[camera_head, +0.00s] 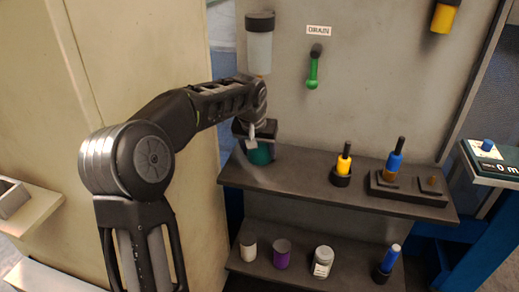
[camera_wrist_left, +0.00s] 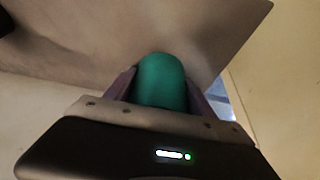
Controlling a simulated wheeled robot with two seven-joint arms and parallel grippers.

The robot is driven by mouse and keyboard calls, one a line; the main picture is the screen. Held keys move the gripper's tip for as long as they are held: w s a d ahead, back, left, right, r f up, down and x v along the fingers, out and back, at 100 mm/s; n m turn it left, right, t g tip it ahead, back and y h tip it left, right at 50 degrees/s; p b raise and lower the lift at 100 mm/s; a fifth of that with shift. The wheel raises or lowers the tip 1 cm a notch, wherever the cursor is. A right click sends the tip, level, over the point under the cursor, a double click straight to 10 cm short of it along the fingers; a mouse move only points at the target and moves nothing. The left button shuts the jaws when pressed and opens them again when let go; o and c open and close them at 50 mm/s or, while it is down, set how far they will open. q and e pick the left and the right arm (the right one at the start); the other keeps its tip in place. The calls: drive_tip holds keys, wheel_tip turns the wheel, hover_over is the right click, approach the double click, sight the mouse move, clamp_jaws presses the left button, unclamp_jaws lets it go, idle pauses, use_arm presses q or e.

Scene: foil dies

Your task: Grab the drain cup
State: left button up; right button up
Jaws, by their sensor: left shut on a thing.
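The cup is a teal-green rounded vessel (camera_head: 260,156) at the left end of the upper grey shelf (camera_head: 300,178). In the left wrist view the cup (camera_wrist_left: 162,82) sits between the two fingers. My left gripper (camera_head: 258,138) is shut on it from above, and the gripper hides part of the cup in the head view. I cannot tell whether the cup touches the shelf. A DRAIN label (camera_head: 319,30) is on the grey panel above a green-handled lever (camera_head: 313,70). My right gripper is not in view.
A clear cylinder with a dark cap (camera_head: 260,50) hangs above the cup. On the upper shelf stand a yellow tool (camera_head: 344,163) and a blue tool (camera_head: 393,165) in holders. The lower shelf holds a white cylinder (camera_head: 249,247), a purple cylinder (camera_head: 282,253), a jar (camera_head: 322,262) and a blue tool (camera_head: 389,259).

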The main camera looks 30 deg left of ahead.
use_arm(q)
drive_tip(key=shift+r, duration=0.3)
drive_tip(key=shift+c, duration=1.2)
drive_tip(key=s+d, duration=0.2)
drive_tip(key=s, duration=0.3)
drive_tip(key=s+d+b, duration=0.1)
drive_tip(key=s+d, duration=0.1)
drive_tip(key=s, duration=0.4)
drive_tip(key=s+d, duration=0.2)
drive_tip(key=s, duration=0.4)
